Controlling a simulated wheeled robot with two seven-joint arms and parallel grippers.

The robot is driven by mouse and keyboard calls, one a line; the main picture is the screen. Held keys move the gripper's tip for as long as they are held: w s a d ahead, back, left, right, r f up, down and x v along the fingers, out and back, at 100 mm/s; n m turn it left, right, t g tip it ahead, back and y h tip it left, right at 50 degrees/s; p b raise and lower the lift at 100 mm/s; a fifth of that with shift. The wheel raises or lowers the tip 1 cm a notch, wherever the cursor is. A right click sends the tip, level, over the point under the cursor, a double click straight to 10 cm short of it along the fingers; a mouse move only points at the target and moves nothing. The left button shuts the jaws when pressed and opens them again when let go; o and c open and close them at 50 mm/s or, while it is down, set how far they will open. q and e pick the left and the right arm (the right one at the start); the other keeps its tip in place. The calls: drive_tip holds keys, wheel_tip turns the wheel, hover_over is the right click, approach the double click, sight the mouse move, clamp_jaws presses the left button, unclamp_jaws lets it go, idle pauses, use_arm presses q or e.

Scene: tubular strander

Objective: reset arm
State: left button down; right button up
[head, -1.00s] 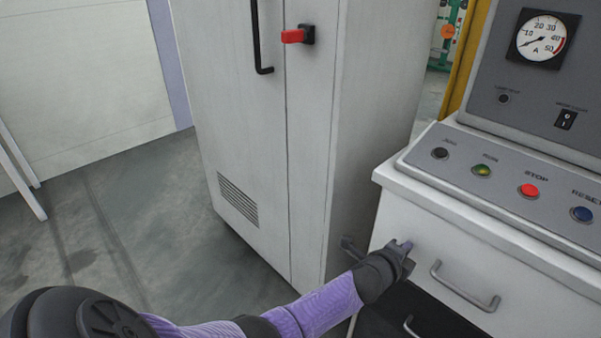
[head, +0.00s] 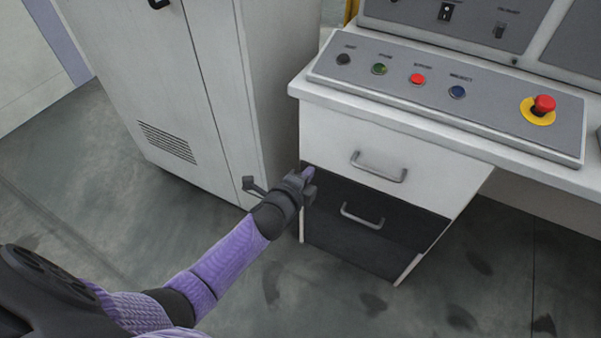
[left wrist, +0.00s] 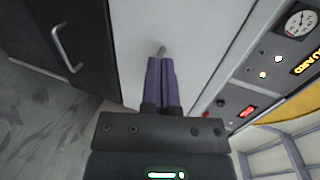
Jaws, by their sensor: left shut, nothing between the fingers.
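My left arm comes in from the lower left in the head view. Its gripper (head: 306,175) is in front of the control desk's drawers, near their left edge. In the left wrist view the two purple fingers (left wrist: 162,82) lie together, shut and empty. A metal handle end shows just beyond their tips. The white upper drawer (head: 330,143) and the dark lower drawer (head: 325,215) each have a metal handle. I cannot tell whether the fingers touch the drawer front. My right gripper is not in view.
A grey cabinet (head: 170,90) stands left of the desk. The desk's panel (head: 500,100) carries several buttons and a red emergency stop (head: 543,104) on a yellow base. Bare floor (head: 90,190) lies in front of the cabinet.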

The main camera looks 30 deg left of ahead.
use_arm(q)
drive_tip(key=s+a+f+n+g+p, duration=0.1)
drive_tip(key=s+f+n+g, duration=0.3)
drive_tip(key=s+f, duration=0.65)
drive_tip(key=s+f+n+g+p, duration=0.2)
drive_tip(key=s+f+n+g, duration=0.45)
drive_tip(key=s, duration=0.75)
drive_tip(key=s+f+n+g, duration=0.2)
drive_tip(key=s, duration=1)
drive_tip(key=s+f+n+g+p, duration=0.1)
drive_tip(key=s+f+n+g, duration=0.1)
drive_tip(key=s, duration=1)
drive_tip(key=shift+a+f+n+g+y, duration=0.3)
drive_tip(key=shift+f+n+g+y, duration=0.05)
drive_tip(key=shift+f+n+y, duration=0.1)
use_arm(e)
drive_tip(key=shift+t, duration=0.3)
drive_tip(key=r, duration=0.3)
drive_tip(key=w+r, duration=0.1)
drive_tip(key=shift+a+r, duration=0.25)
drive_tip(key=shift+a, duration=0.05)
